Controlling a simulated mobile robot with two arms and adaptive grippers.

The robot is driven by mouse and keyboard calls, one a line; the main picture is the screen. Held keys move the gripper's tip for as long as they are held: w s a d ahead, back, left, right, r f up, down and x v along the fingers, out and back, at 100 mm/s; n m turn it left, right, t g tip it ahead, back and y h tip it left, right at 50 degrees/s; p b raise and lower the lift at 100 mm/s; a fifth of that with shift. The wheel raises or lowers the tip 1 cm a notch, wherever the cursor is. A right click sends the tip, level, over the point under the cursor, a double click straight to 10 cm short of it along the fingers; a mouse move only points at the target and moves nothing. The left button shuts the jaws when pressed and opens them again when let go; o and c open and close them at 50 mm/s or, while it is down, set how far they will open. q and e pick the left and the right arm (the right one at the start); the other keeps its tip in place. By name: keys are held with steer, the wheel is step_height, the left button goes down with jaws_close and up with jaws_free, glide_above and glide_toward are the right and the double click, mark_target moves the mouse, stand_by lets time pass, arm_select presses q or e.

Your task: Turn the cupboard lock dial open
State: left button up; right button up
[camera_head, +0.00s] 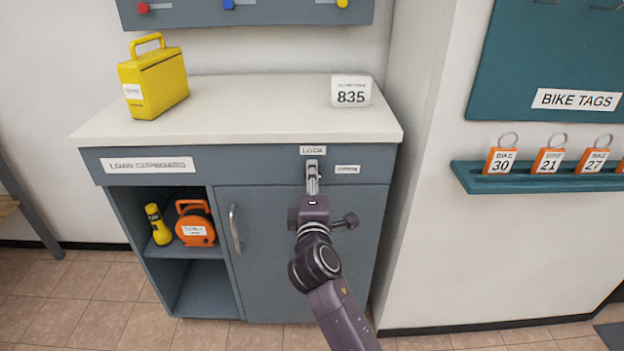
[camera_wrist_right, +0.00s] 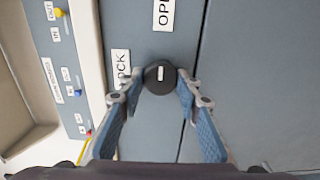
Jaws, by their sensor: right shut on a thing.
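The lock dial (camera_wrist_right: 160,77) is a round black knob with a short white mark on the grey cupboard (camera_head: 310,235) front. My right gripper (camera_head: 313,170) reaches the dial at the top of the front, and its fingers hide the dial in the head view. In the right wrist view my right gripper (camera_wrist_right: 161,88) is shut on the dial, one fingertip on each side. The white mark stands upright in that view, in line with the OPEN label (camera_wrist_right: 163,13). The LOCK label (camera_wrist_right: 121,68) is to its left. My left gripper is not in view.
The cupboard door has a metal handle (camera_head: 235,229). A yellow case (camera_head: 153,84) and an 835 sign (camera_head: 351,91) stand on the white top. A flashlight (camera_head: 158,224) and an orange reel (camera_head: 195,224) sit on the open shelf. Orange bike tags (camera_head: 549,160) stand at right.

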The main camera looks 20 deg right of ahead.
steer(key=shift+f, duration=0.1)
stand_by(0.4)
steer(key=o, duration=1.1)
steer(key=shift+c, duration=0.2)
steer(key=shift+o, duration=0.5)
steer(key=v, duration=1.2)
